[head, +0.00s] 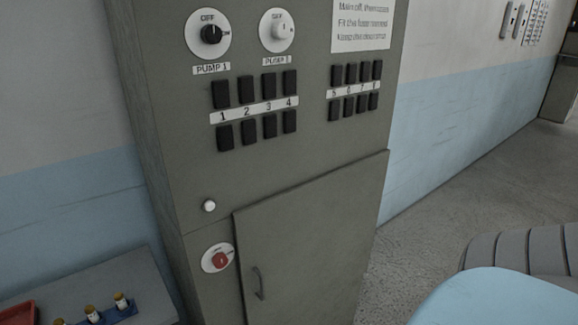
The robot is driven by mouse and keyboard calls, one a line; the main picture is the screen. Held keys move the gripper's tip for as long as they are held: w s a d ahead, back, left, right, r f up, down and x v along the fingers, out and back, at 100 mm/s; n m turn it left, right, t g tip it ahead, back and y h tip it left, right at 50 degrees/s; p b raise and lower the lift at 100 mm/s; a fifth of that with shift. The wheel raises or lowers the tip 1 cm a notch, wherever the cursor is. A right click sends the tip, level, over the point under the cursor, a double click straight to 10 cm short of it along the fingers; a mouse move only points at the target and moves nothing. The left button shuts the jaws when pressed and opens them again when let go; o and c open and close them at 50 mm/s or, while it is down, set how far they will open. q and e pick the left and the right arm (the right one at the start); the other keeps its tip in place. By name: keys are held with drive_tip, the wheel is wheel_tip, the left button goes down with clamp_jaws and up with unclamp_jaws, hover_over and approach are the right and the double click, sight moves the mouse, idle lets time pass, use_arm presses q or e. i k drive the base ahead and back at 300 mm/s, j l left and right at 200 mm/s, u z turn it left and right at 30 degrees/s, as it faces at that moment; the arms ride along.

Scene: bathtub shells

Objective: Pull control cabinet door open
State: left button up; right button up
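The grey-green control cabinet (183,180) stands upright against the wall in the middle of the head view. Its lower door (318,236) looks shut against the cabinet front. A small dark curved handle (259,283) sits near the door's left edge. The door's lower end is cut off by the frame. Neither of my grippers shows in this view.
The cabinet's upper front has two pump knobs (211,34) and black fuse blocks (246,91).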

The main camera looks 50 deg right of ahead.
sight(297, 247)
drive_tip(key=z, duration=1.8)
drive_tip(key=j+u, duration=0.7)
drive_tip(key=i+l, duration=0.05)
drive_tip(key=l, duration=0.05)
